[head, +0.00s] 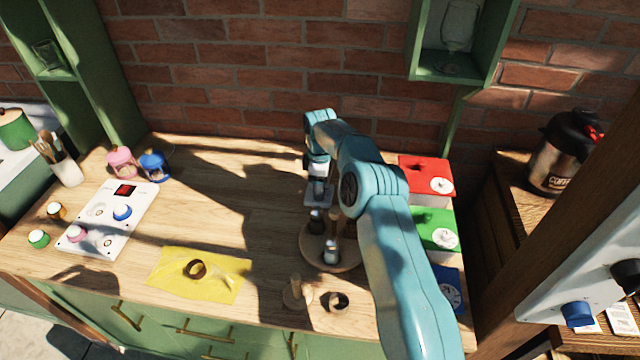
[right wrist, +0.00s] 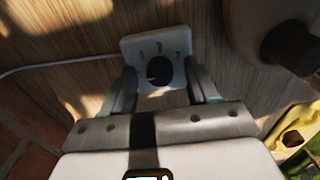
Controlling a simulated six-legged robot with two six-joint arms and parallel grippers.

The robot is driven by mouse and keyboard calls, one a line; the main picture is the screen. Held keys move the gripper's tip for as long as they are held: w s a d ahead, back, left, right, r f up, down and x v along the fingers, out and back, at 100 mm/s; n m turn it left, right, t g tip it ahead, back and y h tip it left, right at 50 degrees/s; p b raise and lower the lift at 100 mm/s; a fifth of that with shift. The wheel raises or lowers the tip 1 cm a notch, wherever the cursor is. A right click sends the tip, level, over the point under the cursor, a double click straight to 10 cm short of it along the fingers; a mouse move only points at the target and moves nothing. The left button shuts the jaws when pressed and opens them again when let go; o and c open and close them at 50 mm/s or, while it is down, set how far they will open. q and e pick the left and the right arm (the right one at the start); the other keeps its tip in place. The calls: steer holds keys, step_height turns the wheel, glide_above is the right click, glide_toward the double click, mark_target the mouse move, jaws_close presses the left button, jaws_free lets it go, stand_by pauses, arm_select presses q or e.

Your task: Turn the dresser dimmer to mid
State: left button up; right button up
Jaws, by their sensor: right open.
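The dimmer is a white plate (right wrist: 156,48) with a round black knob (right wrist: 158,71) and small dark marks around it, in the right wrist view. It lies on the wooden top, and a pale cord runs from it to the left. My right gripper (right wrist: 162,76) is open, with one finger on each side of the knob. I cannot tell whether the fingers touch it, nor read the knob's setting. In the head view my right gripper (head: 318,192) points down behind the round wooden tray (head: 310,258), and my arm hides the dimmer. My left gripper is not in view.
Small bottles stand on the round tray, close to my right gripper. A white panel (head: 130,196) with knobs and a yellow cloth (head: 170,278) lie to the left. Red (head: 412,168), green (head: 425,220) and blue (head: 440,275) boxes stand right of my arm.

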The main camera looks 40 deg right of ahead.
steer(key=shift+a, duration=0.1)
steer(key=shift+c, duration=0.6)
steer(key=shift+w, duration=0.15)
steer(key=c, duration=0.9)
steer(key=shift+m, duration=0.3)
steer(key=m+b, duration=0.1)
steer(key=m, duration=0.7)
steer(key=shift+m, duration=0.4)
steer(key=m, duration=0.5)
steer(key=shift+f+b, duration=0.1)
steer(key=shift+b, duration=0.2)
steer(key=shift+m, duration=2.5)
